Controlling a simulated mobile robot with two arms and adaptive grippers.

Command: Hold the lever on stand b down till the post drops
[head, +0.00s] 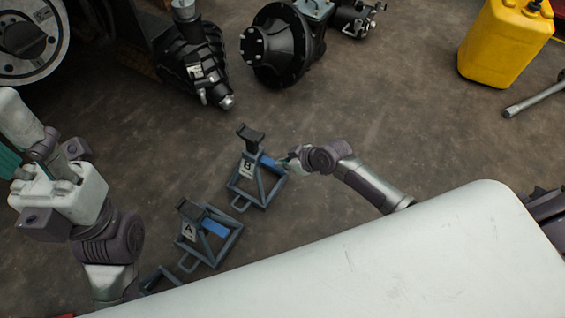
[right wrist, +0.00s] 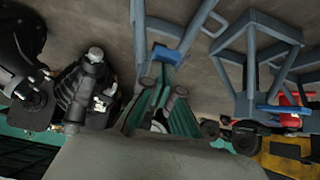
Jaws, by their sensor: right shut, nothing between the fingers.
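Stand B (head: 246,184) is a grey-blue jack stand on the floor at the centre of the head view. Its dark saddle (head: 250,134) stands up above the frame on its post. Its blue lever (head: 268,162) sticks out to the right, and also shows in the right wrist view (right wrist: 167,54). My right gripper (head: 286,161) is shut and empty, its fingertips at the lever's outer end; I cannot tell whether they press on it. Its green fingers show in the right wrist view (right wrist: 160,78). My left gripper (head: 10,160) is at the left edge, partly cut off, far from stand B.
Stand A (head: 188,233), with its own blue lever (head: 215,228), is just below and left of stand B. Black machine parts (head: 280,45) and a yellow canister (head: 505,42) lie farther back. The floor right of stand B is clear beyond my arm.

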